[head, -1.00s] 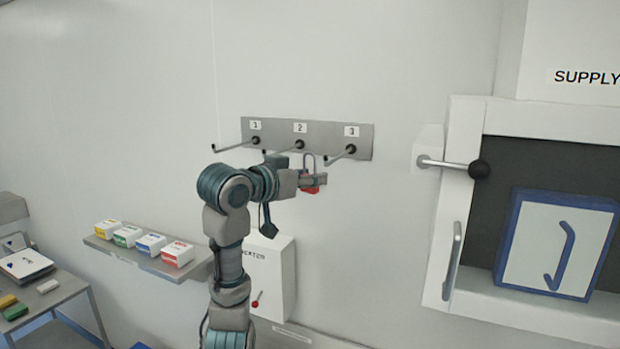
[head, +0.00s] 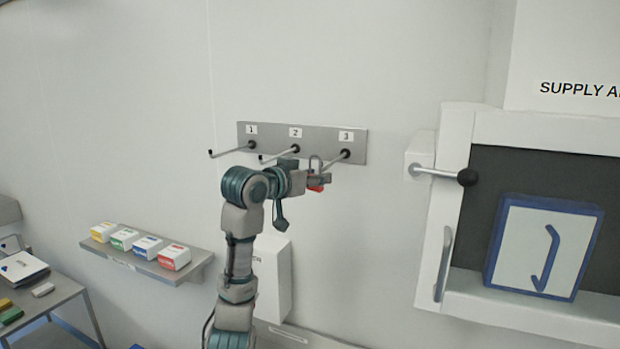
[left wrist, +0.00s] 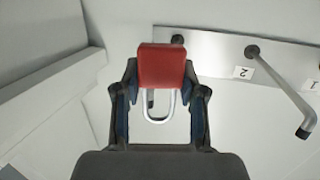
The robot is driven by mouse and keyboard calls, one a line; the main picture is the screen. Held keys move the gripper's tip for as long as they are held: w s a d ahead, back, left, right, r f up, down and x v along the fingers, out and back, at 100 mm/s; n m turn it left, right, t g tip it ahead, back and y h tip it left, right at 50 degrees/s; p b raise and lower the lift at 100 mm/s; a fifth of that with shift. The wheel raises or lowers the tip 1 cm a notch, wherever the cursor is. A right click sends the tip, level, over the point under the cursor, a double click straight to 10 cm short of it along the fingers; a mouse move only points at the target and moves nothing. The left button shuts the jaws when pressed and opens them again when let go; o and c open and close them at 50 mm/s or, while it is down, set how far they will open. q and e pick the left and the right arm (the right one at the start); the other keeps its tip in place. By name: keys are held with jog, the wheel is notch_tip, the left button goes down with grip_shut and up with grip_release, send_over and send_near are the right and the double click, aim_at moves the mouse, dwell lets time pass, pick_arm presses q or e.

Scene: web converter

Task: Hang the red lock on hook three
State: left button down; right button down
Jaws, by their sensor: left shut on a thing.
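The red lock (head: 315,187) has a grey shackle that points up in the head view. My left gripper (head: 322,179) is shut on it and holds it in front of the hook plate, by hook three (head: 336,157). In the left wrist view the red body (left wrist: 162,66) sits between the fingers of my left gripper (left wrist: 160,95), with the shackle loop (left wrist: 158,118) below it. A dark hook end shows through or behind the loop there; I cannot tell whether it passes through. My right gripper is not in view.
Hook one (head: 232,150) and hook two (head: 278,156) stick out from the plate (head: 320,137) to the left, both empty. A shelf (head: 140,263) with several small boxes is at the lower left. A white cabinet with a handle (head: 445,262) stands at the right.

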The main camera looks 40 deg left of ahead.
pick_arm(q)
jog(key=shift+w+d+r, duration=0.1)
jog(key=shift+w+d, duration=0.35)
jog(key=shift+w, duration=0.2)
jog(key=w+f, duration=0.1)
jog(key=w+a+f, duration=0.1)
jog(key=w+f, duration=0.1)
jog(key=shift+w, duration=0.1)
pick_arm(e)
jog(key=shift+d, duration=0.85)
pick_arm(q)
jog(key=c, duration=0.6)
grip_release()
jog(key=shift+a, duration=0.1)
